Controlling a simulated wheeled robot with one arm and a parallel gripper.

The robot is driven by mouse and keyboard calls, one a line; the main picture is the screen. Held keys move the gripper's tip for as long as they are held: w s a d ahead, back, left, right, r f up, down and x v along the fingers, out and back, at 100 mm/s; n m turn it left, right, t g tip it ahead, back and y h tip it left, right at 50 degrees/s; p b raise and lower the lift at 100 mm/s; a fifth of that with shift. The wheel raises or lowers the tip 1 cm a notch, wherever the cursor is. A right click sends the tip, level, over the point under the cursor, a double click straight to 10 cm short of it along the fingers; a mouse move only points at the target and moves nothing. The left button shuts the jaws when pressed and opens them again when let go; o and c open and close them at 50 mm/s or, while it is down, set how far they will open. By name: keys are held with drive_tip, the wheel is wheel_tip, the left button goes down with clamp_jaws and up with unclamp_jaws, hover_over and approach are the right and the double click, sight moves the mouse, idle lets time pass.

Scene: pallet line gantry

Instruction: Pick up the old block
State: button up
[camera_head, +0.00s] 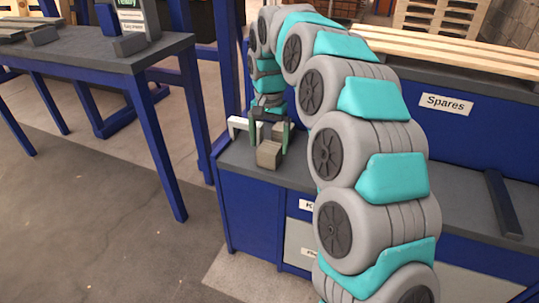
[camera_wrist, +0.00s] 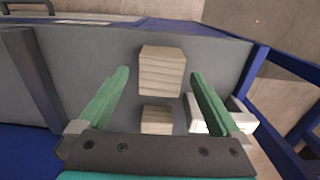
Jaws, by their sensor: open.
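Two pale, wood-grained blocks lie on the grey bench top in the wrist view. The larger block (camera_wrist: 162,72) is at the fingertips and the smaller block (camera_wrist: 157,120) is nearer the palm; I cannot tell which is the old block. In the head view, one grey-beige block (camera_head: 269,155) sits near the bench's front edge, just in front of my gripper (camera_head: 271,137). My gripper points down, its green fingers apart and empty; the fingers (camera_wrist: 159,76) flank the blocks in the wrist view. I cannot tell whether they touch anything.
A white bracket-like piece (camera_head: 239,124) stands beside the fingers, also in the wrist view (camera_wrist: 238,112). The blue bench has a "Spares" label (camera_head: 446,104) and a dark bar (camera_head: 503,204) at right. Another table (camera_head: 85,50) with parts stands at left.

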sight(270, 147)
drive_tip(key=f, duration=0.4)
drive_tip(key=shift+w+f, duration=0.15)
drive_tip(key=shift+w, duration=0.1)
drive_tip(key=c, duration=1.4)
drive_tip(key=shift+r, duration=0.2)
